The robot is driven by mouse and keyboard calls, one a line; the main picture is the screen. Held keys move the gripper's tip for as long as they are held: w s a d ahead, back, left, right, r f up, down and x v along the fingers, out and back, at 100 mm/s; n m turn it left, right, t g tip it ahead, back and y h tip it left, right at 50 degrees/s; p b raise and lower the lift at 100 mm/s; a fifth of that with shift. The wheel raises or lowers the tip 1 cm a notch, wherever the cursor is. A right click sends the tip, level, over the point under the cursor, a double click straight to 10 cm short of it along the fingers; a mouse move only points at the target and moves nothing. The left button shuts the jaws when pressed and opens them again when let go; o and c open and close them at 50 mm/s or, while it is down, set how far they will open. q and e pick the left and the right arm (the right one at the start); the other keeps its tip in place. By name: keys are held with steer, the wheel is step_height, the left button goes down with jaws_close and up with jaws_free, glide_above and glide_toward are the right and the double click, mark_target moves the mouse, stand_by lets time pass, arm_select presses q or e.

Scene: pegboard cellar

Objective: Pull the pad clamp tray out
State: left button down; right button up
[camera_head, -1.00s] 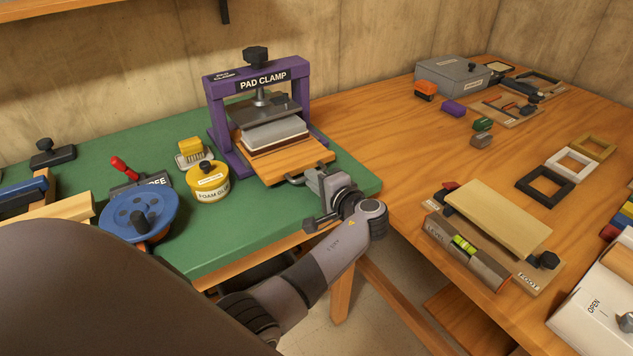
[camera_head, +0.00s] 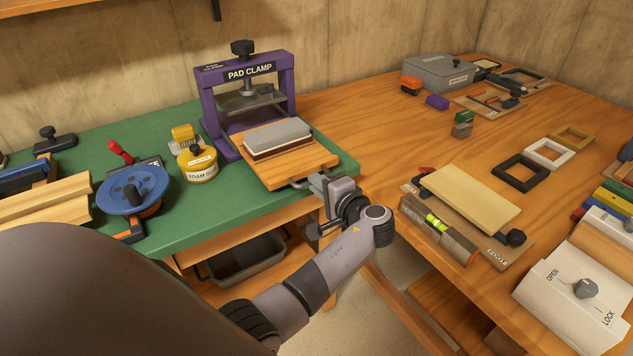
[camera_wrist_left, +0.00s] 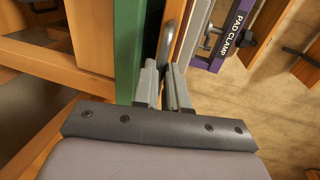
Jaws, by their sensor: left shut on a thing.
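The pad clamp (camera_head: 249,80) is a purple frame with a black top knob and a grey press plate, standing on the green bench mat. Its wooden tray (camera_head: 313,161) sticks out toward the front of the frame. A grey block on a dark brown base (camera_head: 279,137) lies on the tray. My left gripper (camera_head: 318,183) is shut on the tray's metal handle (camera_head: 298,183) at the front edge of the mat. In the left wrist view the handle (camera_wrist_left: 168,42) runs between the fingers (camera_wrist_left: 167,85). My right gripper is not seen.
A yellow foam glue tin (camera_head: 198,164) and a blue disc tool (camera_head: 132,190) stand left of the clamp. A wooden table (camera_head: 400,140) to the right holds a level fixture (camera_head: 438,225), small frames and a grey box. A dark bin (camera_head: 248,260) sits under the bench.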

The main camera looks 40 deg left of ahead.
arm_select(q)
steer(key=shift+f+v, duration=0.2)
steer(key=shift+v, duration=0.65)
steer(key=shift+f+v, duration=0.15)
steer(key=shift+v, duration=0.7)
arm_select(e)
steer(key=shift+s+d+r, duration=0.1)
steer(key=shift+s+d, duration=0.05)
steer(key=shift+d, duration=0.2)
arm_select(q)
steer(key=c, duration=1.2)
jaws_free()
steer(key=shift+o, duration=0.2)
steer(key=shift+d, duration=0.1)
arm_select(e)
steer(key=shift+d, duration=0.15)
